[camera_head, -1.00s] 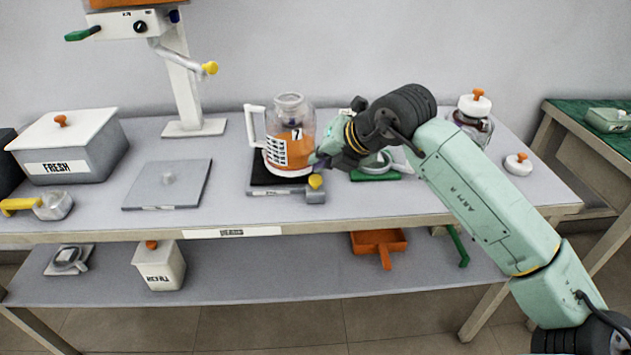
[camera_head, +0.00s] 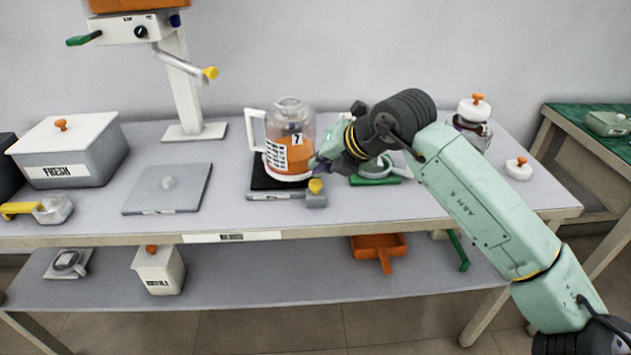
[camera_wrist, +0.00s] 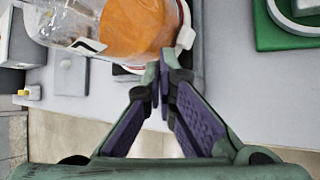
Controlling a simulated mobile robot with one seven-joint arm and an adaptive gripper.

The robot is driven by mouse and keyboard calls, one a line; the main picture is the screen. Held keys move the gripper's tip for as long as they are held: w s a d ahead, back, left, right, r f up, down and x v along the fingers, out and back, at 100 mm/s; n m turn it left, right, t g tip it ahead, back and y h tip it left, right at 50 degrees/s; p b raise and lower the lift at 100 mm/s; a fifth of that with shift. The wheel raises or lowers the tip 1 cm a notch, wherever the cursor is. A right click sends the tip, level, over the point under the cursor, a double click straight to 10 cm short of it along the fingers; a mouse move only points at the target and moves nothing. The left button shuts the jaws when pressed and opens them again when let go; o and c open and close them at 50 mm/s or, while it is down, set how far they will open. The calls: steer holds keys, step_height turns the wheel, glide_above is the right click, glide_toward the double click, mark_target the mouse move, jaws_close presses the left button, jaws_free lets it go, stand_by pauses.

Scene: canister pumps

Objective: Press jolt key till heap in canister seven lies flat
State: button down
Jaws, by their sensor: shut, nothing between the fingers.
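Canister seven (camera_head: 290,135) is a clear jug with a white handle and a "7" label. It stands on a black pad with a grey front edge (camera_head: 272,196). Orange material fills much of it; labels and my gripper make the shape of its top hard to read. A yellow knob (camera_head: 316,186), apparently the jolt key, sits on a grey block at the pad's front right. My gripper (camera_head: 316,164) is shut and empty, just above the knob and close to the canister's right side. In the wrist view, my fingertips (camera_wrist: 163,62) are beside the canister (camera_wrist: 130,28); the knob cannot be made out.
A green stand with a round ring (camera_head: 376,178) is behind my gripper. A grey plate (camera_head: 168,190) and the FRESH bin (camera_head: 75,150) are to the left. A lidded jar (camera_head: 472,120) and a white lid (camera_head: 519,168) are at the right. The table's front right is clear.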

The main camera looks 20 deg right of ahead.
mark_target(320, 181)
steer(key=shift+f+b, duration=0.2)
steer(key=shift+b, duration=0.1)
steer(key=shift+f+b, duration=0.3)
steer(key=shift+b, duration=0.25)
steer(key=shift+f+b, duration=0.7)
steer(key=shift+b, duration=0.15)
stand_by(0.8)
steer(key=shift+r, duration=0.1)
steer(key=shift+r+p, duration=0.4)
steer(key=shift+r, duration=0.7)
steer(key=shift+r+p, duration=1.05)
steer(key=shift+r, duration=1.5)
